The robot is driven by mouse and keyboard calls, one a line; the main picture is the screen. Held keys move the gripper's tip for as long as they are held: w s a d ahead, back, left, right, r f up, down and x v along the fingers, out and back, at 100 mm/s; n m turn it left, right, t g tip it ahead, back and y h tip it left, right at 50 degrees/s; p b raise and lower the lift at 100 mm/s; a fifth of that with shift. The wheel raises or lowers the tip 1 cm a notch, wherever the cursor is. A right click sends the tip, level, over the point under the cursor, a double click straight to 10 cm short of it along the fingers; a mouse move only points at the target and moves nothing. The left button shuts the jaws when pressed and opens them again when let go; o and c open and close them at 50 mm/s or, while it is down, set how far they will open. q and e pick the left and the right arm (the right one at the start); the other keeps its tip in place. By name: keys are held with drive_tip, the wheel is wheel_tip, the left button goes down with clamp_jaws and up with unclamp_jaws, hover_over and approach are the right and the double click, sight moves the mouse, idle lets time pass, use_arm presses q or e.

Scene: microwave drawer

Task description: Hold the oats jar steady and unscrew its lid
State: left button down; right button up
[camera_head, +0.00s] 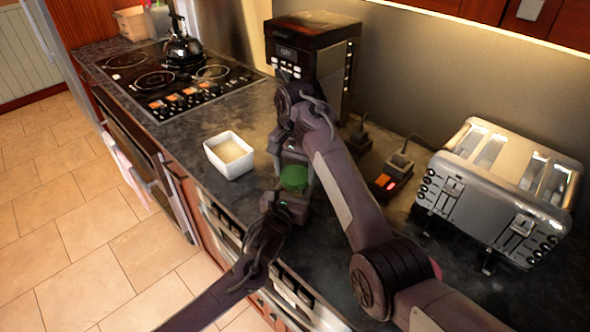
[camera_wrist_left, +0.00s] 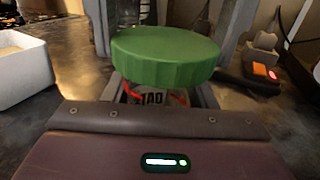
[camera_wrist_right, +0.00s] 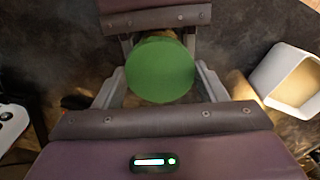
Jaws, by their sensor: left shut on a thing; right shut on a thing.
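The oats jar has a round green lid (camera_head: 294,178), which also shows in both wrist views (camera_wrist_left: 165,55) (camera_wrist_right: 160,70). Its labelled body (camera_wrist_left: 152,97) shows just below the lid in the left wrist view; most of the body is hidden. The jar looks upright on the dark counter near its front edge. My left gripper (camera_head: 290,200) comes in from the front and is shut on the jar body, below the lid. My right gripper (camera_head: 293,160) reaches in from behind and above, its fingers on both sides of the lid, shut on it.
A white square bowl (camera_head: 229,155) with pale contents stands left of the jar. A black coffee maker (camera_head: 315,60) is behind, and a power strip (camera_head: 385,185) with a lit red switch is to the right. A chrome toaster (camera_head: 500,190) stands far right. A stove with a kettle (camera_head: 183,50) is back left.

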drive_tip(key=n, duration=0.3)
drive_tip(key=o, duration=1.1)
drive_tip(key=shift+r, duration=0.15)
wheel_tip(320, 180, up, 4)
drive_tip(key=shift+r, duration=0.15)
drive_tip(key=shift+c, duration=0.6)
drive_tip(key=shift+r+m, duration=1.5)
drive_tip(key=shift+r, duration=0.2)
drive_tip(key=shift+f, duration=4)
